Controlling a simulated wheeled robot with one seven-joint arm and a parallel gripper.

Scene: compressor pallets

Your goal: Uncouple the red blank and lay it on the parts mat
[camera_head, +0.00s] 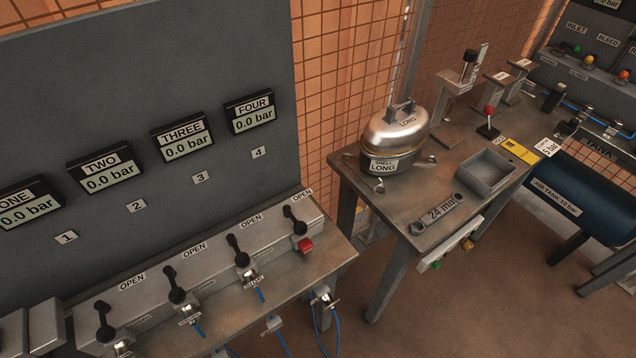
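The red blank (306,245) shows as a small red block below the fourth black valve handle (294,219), at the right end of the grey manifold (205,262). It appears seated at that outlet. I cannot make out how it is locked. No parts mat can be made out in this view. My gripper is not in view.
Three other valves carry blue hoses, and a loose-looking hose end (323,297) hangs near the bench's front edge. A table (398,208) to the right holds a steel compressor shell (396,136), a 24 mm wrench (436,213) and a grey tray (486,186). A blue air tank (580,196) stands beyond.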

